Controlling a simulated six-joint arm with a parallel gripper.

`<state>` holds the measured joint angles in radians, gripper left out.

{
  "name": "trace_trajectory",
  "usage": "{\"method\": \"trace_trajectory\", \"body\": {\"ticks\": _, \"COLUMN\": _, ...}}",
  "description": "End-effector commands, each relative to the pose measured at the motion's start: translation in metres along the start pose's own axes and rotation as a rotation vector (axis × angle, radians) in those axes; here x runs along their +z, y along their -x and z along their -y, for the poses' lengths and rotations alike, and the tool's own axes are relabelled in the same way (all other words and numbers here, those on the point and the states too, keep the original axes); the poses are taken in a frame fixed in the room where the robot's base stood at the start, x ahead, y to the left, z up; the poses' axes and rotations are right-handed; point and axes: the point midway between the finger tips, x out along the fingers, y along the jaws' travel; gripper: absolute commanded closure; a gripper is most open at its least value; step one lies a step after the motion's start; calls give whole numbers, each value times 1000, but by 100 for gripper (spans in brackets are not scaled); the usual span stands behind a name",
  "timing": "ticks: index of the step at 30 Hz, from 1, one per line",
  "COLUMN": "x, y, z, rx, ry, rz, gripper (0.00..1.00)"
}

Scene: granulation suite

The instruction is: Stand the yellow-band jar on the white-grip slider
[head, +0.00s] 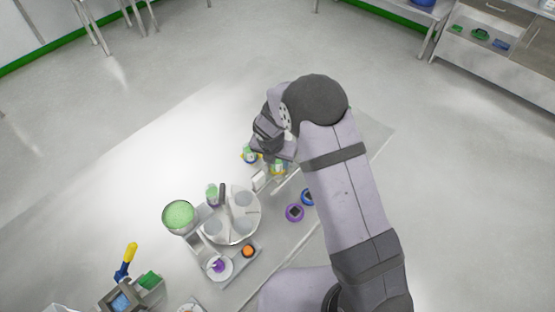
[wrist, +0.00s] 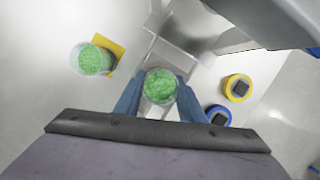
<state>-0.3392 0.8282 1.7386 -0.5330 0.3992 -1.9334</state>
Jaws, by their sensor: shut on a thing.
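My gripper (wrist: 160,90) is shut on a clear jar of green granules (wrist: 160,84), held between its two blue fingers. A small upright white block (head: 259,180), possibly the white grip, stands to the lower left of the jar in the head view. The slider's own plate is not clear.
A second green-filled jar (wrist: 92,60) stands left, beside a yellow piece (wrist: 108,47). Yellow (wrist: 237,88) and blue (wrist: 218,115) ringed discs lie right.

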Motion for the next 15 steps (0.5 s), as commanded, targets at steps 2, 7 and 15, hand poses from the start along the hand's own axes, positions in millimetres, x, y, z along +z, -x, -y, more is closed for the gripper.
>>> {"method": "trace_trajectory", "body": {"ticks": 2, "x": 0, "y": 0, "z": 0, "rx": 1, "ry": 0, "rz": 1, "gripper": 89}}
{"method": "trace_trajectory", "body": {"ticks": 7, "x": 0, "y": 0, "z": 0, "rx": 1, "ry": 0, "rz": 0, "gripper": 89}}
{"method": "trace_trajectory", "body": {"ticks": 15, "x": 0, "y": 0, "z": 0, "rx": 0, "ry": -1, "rz": 0, "gripper": 42}}
